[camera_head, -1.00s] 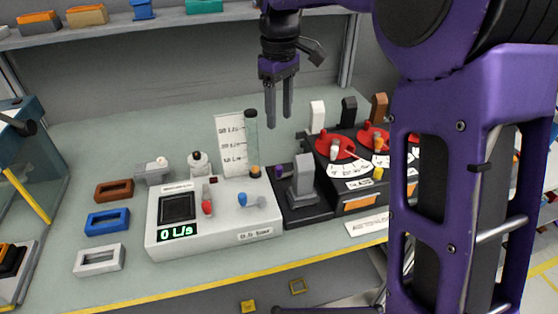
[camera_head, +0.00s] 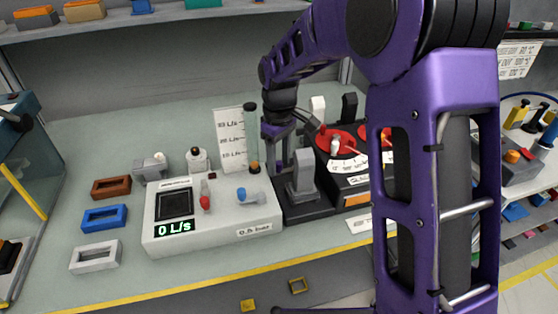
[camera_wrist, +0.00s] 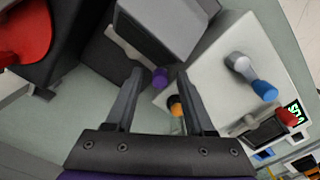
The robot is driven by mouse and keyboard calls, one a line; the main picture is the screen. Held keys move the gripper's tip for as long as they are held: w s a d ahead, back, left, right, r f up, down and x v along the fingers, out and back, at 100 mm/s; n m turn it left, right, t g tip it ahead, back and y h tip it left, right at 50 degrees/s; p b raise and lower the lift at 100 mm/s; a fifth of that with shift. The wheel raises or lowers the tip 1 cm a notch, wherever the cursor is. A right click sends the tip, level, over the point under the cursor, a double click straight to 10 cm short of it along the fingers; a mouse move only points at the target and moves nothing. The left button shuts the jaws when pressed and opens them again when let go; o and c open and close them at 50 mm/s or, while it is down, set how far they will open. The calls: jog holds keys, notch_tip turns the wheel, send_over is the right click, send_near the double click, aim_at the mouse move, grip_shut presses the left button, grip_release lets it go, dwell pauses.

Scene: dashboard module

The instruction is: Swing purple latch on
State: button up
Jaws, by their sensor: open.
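The purple latch knob (camera_wrist: 160,77) shows in the wrist view, small and round, at the edge of the black base (camera_wrist: 110,68) beside a grey block (camera_wrist: 170,22). My gripper (camera_wrist: 160,74) is open, with the knob lying in the gap between its fingertips in that picture. I cannot tell whether either finger touches it. In the head view my gripper (camera_head: 278,162) points down just behind the grey upright block (camera_head: 303,178), and I cannot make out the knob there.
A white flow meter box (camera_head: 212,218) with red and blue valves stands to the left. A clear tube (camera_head: 251,130) rises behind it. A panel with red dials (camera_head: 342,140) stands to the right. Blue, brown and white frames lie at the left; bare bench (camera_head: 100,150) lies behind them.

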grip_shut()
jog(key=shift+w, duration=0.1)
dwell(0.4)
jog(key=m, duration=0.1)
jog(key=w+m+p, duration=0.1)
jog(key=m, duration=0.2)
jog(key=shift+w+a+r, duration=0.1)
jog(key=shift+w, duration=0.15)
jog(key=m, duration=0.1)
jog(key=w+m+p, duration=0.1)
jog(key=m, duration=0.3)
jog(key=shift+w+d, duration=0.25)
jog(key=shift+w, duration=0.05)
jog(key=m, duration=0.2)
jog(key=w+d+m, duration=0.1)
jog(key=m, duration=0.1)
jog(key=shift+w+m, duration=0.15)
jog(key=shift+m, duration=0.15)
jog(key=shift+w+d+m, duration=0.2)
jog(key=shift+d+m, duration=0.2)
jog(key=shift+m, duration=0.7)
jog(key=shift+w+d+m, duration=0.2)
jog(key=shift+d+m, duration=0.2)
jog(key=shift+m, duration=0.7)
